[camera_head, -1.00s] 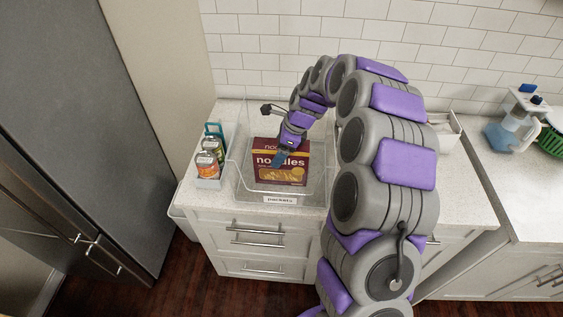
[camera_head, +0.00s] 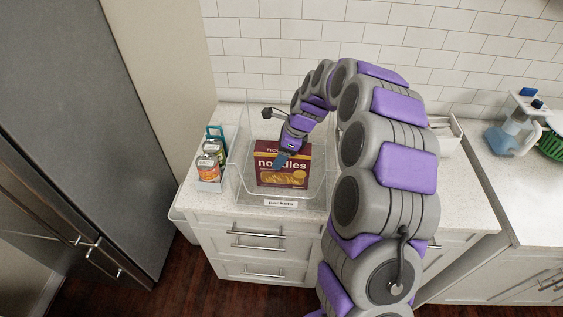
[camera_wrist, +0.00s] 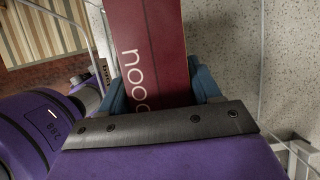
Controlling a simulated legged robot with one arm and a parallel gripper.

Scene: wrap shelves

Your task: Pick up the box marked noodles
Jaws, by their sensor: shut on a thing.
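The maroon noodles box (camera_head: 296,178) stands upright in the clear bin marked "packets" (camera_head: 281,203) on the counter, in the head view. My gripper (camera_head: 280,160) reaches down to the box from above and is shut on it. In the wrist view the box (camera_wrist: 150,50) sits between the two blue fingers of my gripper (camera_wrist: 162,92), with part of its lettering showing. The fingertips are partly hidden behind the wrist plate and the box. I cannot tell whether the box touches the bin floor.
A light caddy (camera_head: 208,184) with cans stands close left of the bin. A white bin (camera_head: 446,137) is behind my arm on the right. A blue-white jug (camera_head: 512,132) and a green rack (camera_head: 553,143) are farther right. The tiled wall (camera_head: 270,60) bounds the back.

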